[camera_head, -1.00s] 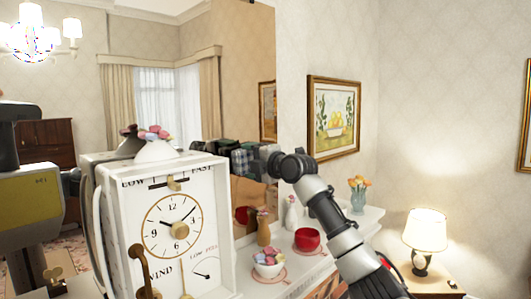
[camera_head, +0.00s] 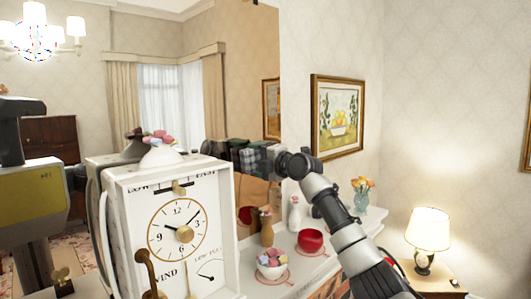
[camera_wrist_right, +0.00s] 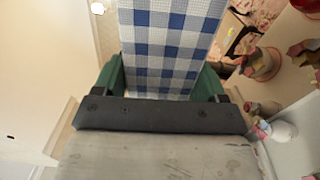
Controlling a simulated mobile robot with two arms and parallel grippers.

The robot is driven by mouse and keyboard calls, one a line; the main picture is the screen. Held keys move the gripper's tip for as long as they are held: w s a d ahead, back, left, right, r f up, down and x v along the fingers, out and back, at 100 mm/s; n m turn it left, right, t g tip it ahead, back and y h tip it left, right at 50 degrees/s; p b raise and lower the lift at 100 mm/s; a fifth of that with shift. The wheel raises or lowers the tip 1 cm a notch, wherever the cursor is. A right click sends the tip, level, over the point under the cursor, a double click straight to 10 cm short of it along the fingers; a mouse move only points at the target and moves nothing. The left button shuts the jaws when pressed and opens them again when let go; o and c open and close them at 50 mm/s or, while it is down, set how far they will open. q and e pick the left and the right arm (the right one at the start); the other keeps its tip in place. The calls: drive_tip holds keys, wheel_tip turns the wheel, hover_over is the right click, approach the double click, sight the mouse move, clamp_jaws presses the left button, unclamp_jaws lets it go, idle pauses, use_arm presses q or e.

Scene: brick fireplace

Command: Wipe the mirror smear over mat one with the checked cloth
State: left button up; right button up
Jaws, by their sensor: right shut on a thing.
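My right gripper (camera_head: 252,158) reaches in from the right, up against or very near the tall mirror (camera_head: 245,90) above the mantel. Its green fingers are shut on the blue-and-white checked cloth (camera_wrist_right: 165,45), which stands out beyond the fingertips in the right wrist view. In the head view the cloth (camera_head: 248,160) is small and partly covered by the gripper. I cannot tell whether it touches the glass. I make out no clear smear. Two reddish round mats lie on the mantel: one (camera_head: 258,279) under a bowl, one (camera_head: 322,253) under a red cup. My left gripper is not in view.
A white clock-faced box (camera_head: 175,230) stands close in front at left. A bowl of colourful pieces (camera_head: 270,264), a red cup (camera_head: 310,241), a brown figurine (camera_head: 267,228) and a flower vase (camera_head: 361,195) stand on the mantel. A lit lamp (camera_head: 429,232) is at right.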

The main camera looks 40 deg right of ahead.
sight(252, 164)
drive_tip(key=shift+d+r, duration=0.1)
drive_tip(key=shift+d, duration=0.4)
drive_tip(key=shift+w+r, duration=0.1)
drive_tip(key=shift+a+f, duration=0.15)
drive_tip(key=shift+a, duration=0.85)
drive_tip(key=shift+a+f, duration=0.1)
drive_tip(key=shift+a, duration=0.85)
drive_tip(key=shift+s+d+f+b, duration=0.15)
drive_tip(key=shift+s+f+b, duration=0.1)
drive_tip(key=shift+s+b, duration=0.2)
drive_tip(key=shift+s+d+f+b, duration=0.1)
drive_tip(key=shift+s+f+b, duration=0.1)
drive_tip(key=shift+s+b, duration=0.2)
drive_tip(key=s, duration=0.1)
drive_tip(key=s+d+b, duration=0.1)
drive_tip(key=shift+s+f, duration=0.15)
drive_tip(key=shift+s, duration=0.15)
drive_tip(key=shift+s+d+b, duration=0.1)
drive_tip(key=shift+s+b, duration=0.25)
drive_tip(key=shift+b, duration=0.1)
drive_tip(key=shift+s, duration=0.2)
drive_tip(key=shift+r, duration=0.2)
